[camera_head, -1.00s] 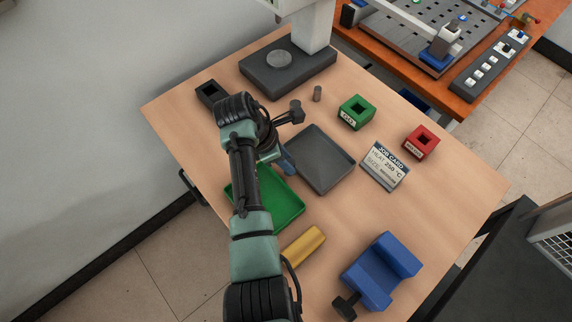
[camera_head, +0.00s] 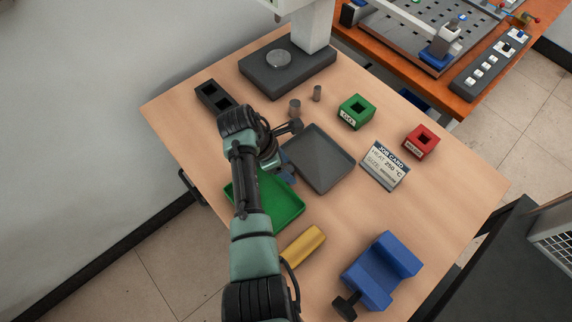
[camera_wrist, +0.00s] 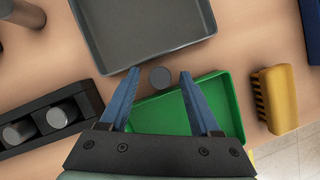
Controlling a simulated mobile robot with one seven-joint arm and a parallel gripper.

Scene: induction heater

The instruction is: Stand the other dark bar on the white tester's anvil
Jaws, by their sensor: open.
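A dark round bar end (camera_wrist: 160,77) shows between my blue fingertips in the wrist view, in the gap between the grey and green trays. I cannot tell whether the fingers are level with it; my arm hides it in the head view. My gripper (camera_wrist: 160,72) is open, one finger on each side of the bar; it also shows partly in the head view (camera_head: 287,172). The white tester (camera_head: 312,27) stands at the back, with a pale round anvil (camera_head: 279,59) on its dark base. The anvil looks bare.
Two grey cylinders (camera_head: 295,107) (camera_head: 317,93) stand before the tester. A black two-pocket block (camera_head: 215,96) is at left. Grey tray (camera_head: 320,160), green tray (camera_head: 285,207), yellow brush (camera_head: 303,245), green block (camera_head: 355,112), red block (camera_head: 421,142) and blue vise-like block (camera_head: 380,272) surround the workspace.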

